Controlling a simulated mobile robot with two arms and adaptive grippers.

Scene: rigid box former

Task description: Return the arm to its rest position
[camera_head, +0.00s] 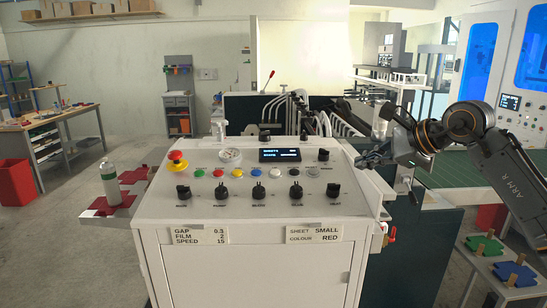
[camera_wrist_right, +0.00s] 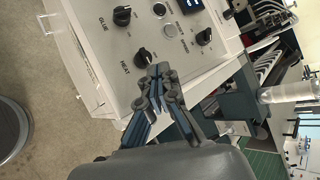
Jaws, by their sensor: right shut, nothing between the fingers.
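My right arm comes in from the right in the head view. Its gripper (camera_head: 372,160) is over the right edge of the white control console (camera_head: 250,195), near the console's right-hand knobs. In the right wrist view the gripper (camera_wrist_right: 158,72) is shut and empty, with its fingertips in front of the console panel by the knob marked HEAT (camera_wrist_right: 141,56). I cannot tell whether the fingertips touch the panel. My left gripper does not show in either view.
The console carries a red emergency stop (camera_head: 176,157), a row of coloured buttons and black knobs. A bottle (camera_head: 110,185) stands on a side shelf at left. Colored sheets lie on a low table (camera_head: 490,290) at right. Open floor lies to the left.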

